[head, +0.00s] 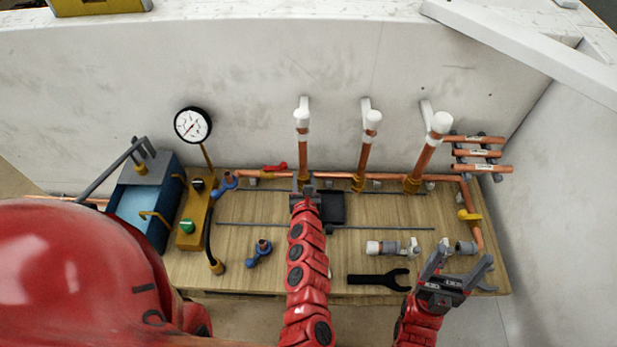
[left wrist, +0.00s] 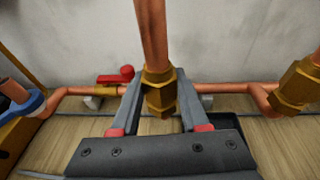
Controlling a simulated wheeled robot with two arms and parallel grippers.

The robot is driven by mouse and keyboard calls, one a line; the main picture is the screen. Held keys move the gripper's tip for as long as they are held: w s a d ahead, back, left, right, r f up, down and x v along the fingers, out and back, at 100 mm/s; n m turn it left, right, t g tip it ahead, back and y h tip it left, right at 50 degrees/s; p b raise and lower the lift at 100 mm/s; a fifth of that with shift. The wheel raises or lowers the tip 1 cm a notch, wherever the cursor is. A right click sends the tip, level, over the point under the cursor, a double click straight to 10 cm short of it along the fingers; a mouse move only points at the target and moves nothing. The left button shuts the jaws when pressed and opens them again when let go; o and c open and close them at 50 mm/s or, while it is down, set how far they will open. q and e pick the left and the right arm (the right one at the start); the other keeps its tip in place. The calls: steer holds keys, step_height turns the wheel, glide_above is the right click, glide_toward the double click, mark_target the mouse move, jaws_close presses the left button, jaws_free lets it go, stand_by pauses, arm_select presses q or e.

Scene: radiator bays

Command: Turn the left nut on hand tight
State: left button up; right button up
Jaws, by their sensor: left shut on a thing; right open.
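The left brass nut (left wrist: 160,92) sits at the foot of the left upright copper pipe (head: 302,150), which has a white cap on top. My left gripper (head: 305,192) is at the foot of that pipe. In the left wrist view its fingers (left wrist: 158,108) stand on either side of the nut, shut on it. In the head view the gripper mostly hides the nut. My right gripper (head: 457,270) is open over the front right of the board, near a grey fitting (head: 466,247).
Two more upright pipes with brass nuts (head: 358,182) stand to the right. A black wrench (head: 377,280) and a white-capped valve (head: 390,248) lie on the wooden board (head: 330,258). A pressure gauge (head: 193,125) and blue tank (head: 145,205) stand left.

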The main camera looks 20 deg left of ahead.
arm_select(q)
steer(key=shift+r+m+h+p, duration=0.2)
steer(key=shift+m+h+p, duration=0.45)
steer(key=shift+p, duration=1.35)
steer(key=shift+t+h+p, duration=0.25)
steer(key=shift+t+p, duration=0.05)
steer(key=shift+f, duration=0.1)
steer(key=shift+f, duration=0.1)
